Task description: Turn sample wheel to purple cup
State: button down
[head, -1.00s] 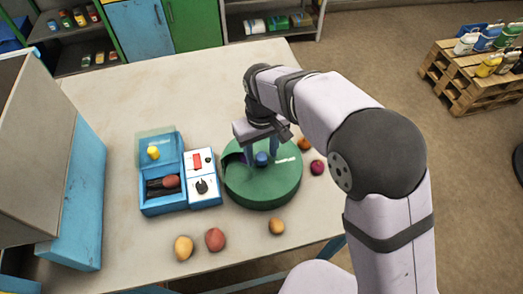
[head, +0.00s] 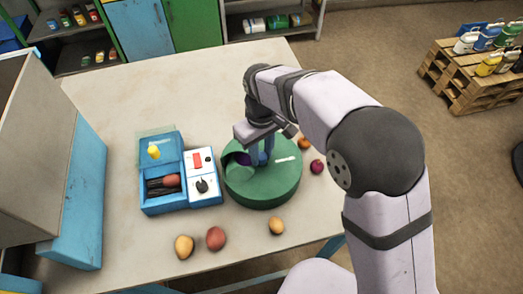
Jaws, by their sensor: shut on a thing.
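The sample wheel is a green round drum (head: 262,190) on the table, with a cut-out opening on its upper left side. Something purple (head: 241,158), which looks like the purple cup, shows in that opening. A blue knob (head: 263,158) stands at the middle of the drum's top. My gripper (head: 262,154) points down over the drum and is shut on the blue knob, its fingers on either side. My gripper hides part of the drum's far side and part of the knob.
A blue box (head: 160,200) with an open lid stands left of the drum, joined to a panel (head: 202,175) with a red switch and dial. Several fruits or vegetables, such as a red one (head: 216,238), lie around. The table's back left is clear.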

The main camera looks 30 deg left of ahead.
jog(key=n, duration=0.6)
jog(key=shift+r+p, duration=0.1)
jog(key=shift+p, duration=0.3)
jog(key=n, duration=0.6)
jog(key=shift+a, duration=0.1)
jog(key=c, duration=1.4)
grip_release()
jog(key=shift+r+b, duration=0.9)
jog(key=shift+r, duration=2.75)
